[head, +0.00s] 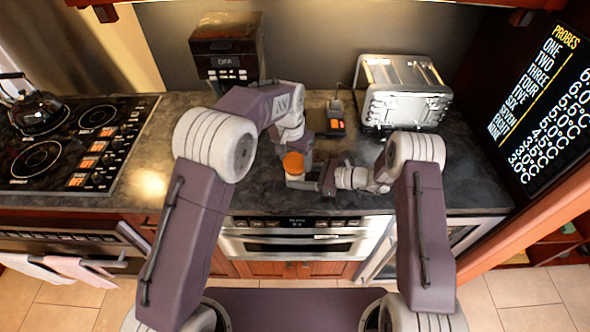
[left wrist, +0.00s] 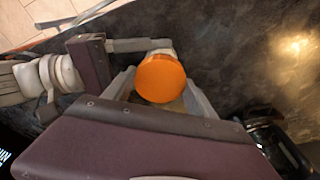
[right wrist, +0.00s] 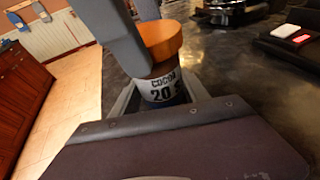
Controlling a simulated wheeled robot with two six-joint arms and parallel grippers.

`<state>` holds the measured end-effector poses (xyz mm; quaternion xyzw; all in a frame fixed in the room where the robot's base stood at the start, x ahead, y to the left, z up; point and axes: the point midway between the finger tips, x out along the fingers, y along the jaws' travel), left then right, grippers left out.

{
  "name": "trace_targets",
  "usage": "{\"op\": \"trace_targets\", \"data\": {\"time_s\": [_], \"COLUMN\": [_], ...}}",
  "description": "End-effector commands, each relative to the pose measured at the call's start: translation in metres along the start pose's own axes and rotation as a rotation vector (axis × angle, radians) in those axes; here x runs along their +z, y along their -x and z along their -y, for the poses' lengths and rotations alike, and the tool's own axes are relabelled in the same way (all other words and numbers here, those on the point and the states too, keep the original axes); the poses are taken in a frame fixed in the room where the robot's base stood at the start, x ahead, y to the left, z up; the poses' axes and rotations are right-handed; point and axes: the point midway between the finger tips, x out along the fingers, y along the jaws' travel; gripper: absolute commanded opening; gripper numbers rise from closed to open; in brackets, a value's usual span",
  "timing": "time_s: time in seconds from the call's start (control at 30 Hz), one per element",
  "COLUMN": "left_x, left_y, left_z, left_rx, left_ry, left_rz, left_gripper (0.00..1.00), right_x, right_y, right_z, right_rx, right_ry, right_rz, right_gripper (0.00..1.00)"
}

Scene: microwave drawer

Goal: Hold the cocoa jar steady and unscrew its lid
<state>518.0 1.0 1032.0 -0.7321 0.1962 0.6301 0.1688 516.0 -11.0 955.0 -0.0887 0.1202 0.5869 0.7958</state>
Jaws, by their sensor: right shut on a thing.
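The cocoa jar has a round orange lid (head: 293,163); the lid also shows in the left wrist view (left wrist: 160,78) and the right wrist view (right wrist: 162,40). The jar's pale body (right wrist: 158,87), marked "COCOA 20", stands upright on the counter. My right gripper (head: 308,180) is shut on the jar's body, below the lid. My left gripper (left wrist: 163,88) is above the jar with its fingers spread on either side of the lid. It looks open, with a small gap beside the lid. Part of the jar's body is hidden by the fingers.
The dark counter (head: 400,190) ends at a front edge above a built-in oven (head: 305,243). A toaster (head: 402,93) stands behind on the right and a coffee machine (head: 226,50) behind on the left. A stovetop (head: 75,145) with a kettle (head: 35,110) lies far left.

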Motion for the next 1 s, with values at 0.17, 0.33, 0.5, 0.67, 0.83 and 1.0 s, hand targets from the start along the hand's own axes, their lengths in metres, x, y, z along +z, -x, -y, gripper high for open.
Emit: {"op": "trace_targets", "data": {"time_s": [0.17, 0.33, 0.5, 0.67, 0.83, 1.0], "left_x": [-0.0003, -0.0005, -0.0005, -0.0006, -0.0002, -0.0004], "left_y": [0.0003, 0.0002, 0.0003, 0.0002, 0.0003, -0.0001], "left_z": [-0.0005, 0.0001, 0.0005, 0.0006, 0.0013, 0.0011], "left_rx": [-0.020, -0.055, -0.064, -0.102, -0.122, -0.144], "left_ry": [0.123, 0.362, 0.418, 0.656, 0.794, 0.929], "left_rz": [-0.001, -0.001, -0.002, -0.002, -0.002, -0.002], "left_gripper": [0.16, 0.16, 0.16, 0.16, 0.16, 0.16], "right_x": [-0.0003, -0.0003, -0.0003, -0.0003, -0.0004, -0.0005], "right_y": [0.0000, 0.0000, 0.0001, 0.0002, 0.0003, 0.0004], "right_z": [0.0000, 0.0000, 0.0000, -0.0001, -0.0001, -0.0001], "right_rx": [0.000, 0.000, 0.000, 0.000, 0.000, 0.000], "right_ry": [0.000, 0.000, 0.000, 0.000, 0.000, -0.001], "right_rz": [-0.001, -0.001, -0.001, 0.000, -0.001, -0.001], "right_gripper": [0.00, 0.00, 0.00, 0.00, 0.00, 0.00]}}
